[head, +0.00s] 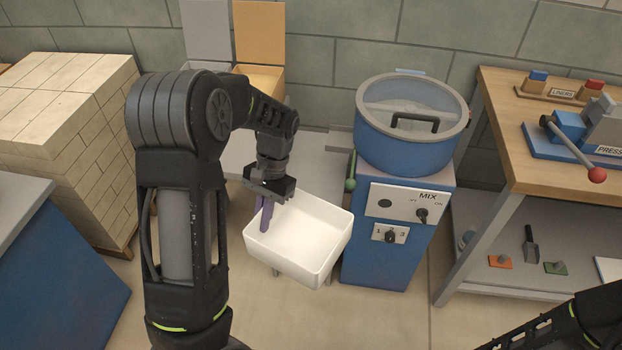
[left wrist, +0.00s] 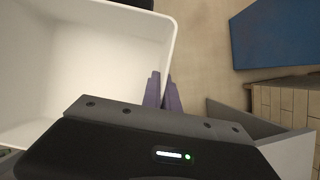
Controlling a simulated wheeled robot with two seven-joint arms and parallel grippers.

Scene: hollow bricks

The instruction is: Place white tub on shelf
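The white tub (head: 318,262) is an open, empty rectangular box in the middle of the head view. It also fills the upper left of the left wrist view (left wrist: 85,60). My left gripper (head: 264,222) is at the tub's left wall, its purple fingers pointing down. In the left wrist view the fingers (left wrist: 162,92) straddle the rim, one inside and one outside, closed on the wall. Whether the tub rests on the low grey stand (head: 232,155) or hangs just above it is unclear. A grey lower shelf (head: 478,262) is under the wooden bench at right. My right gripper is out of view.
A blue mixer (head: 405,140) with a control panel stands directly right of the tub. The wooden bench (head: 520,130) carries a press (head: 575,135). The lower shelf holds small tools. Stacked bricks (head: 70,140) and a blue cabinet (head: 60,260) stand at left.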

